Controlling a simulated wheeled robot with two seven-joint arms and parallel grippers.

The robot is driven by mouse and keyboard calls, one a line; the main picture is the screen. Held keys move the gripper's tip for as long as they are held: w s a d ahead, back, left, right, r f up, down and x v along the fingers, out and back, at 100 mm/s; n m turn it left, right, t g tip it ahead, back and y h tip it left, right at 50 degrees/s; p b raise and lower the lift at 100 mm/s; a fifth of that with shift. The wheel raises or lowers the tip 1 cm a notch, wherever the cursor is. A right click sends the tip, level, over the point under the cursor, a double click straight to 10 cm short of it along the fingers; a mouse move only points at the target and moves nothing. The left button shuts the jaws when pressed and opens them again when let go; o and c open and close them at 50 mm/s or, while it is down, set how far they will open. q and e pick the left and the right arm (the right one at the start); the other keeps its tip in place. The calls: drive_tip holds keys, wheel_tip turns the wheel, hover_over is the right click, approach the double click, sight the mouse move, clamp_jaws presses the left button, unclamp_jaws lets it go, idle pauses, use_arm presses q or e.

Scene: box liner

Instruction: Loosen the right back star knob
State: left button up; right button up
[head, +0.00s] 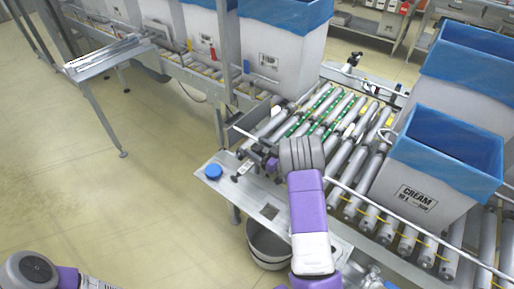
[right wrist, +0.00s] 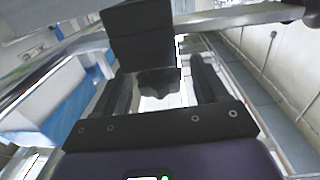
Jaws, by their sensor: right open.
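A dark star knob (right wrist: 158,84) shows in the right wrist view, between the two fingers of my right gripper (right wrist: 163,88). The fingers are open, one on each side of the knob, and gaps seem to show beside it. Contact cannot be told for certain. A dark block stands just behind the knob. In the head view my right gripper (head: 262,158) is at the near left corner of the roller conveyor, and my arm partly hides the knob area. My left arm shows only at the lower left; its gripper is out of view.
The roller conveyor (head: 345,150) carries white boxes with blue liners, the nearest a CREAM box (head: 415,190). Guide rails run along its sides. A blue round cap (head: 213,171) lies on the metal plate. A bucket (head: 262,262) stands below.

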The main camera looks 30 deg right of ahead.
drive_tip(key=p+v, duration=0.1)
drive_tip(key=v, duration=0.6)
drive_tip(key=shift+r, duration=0.15)
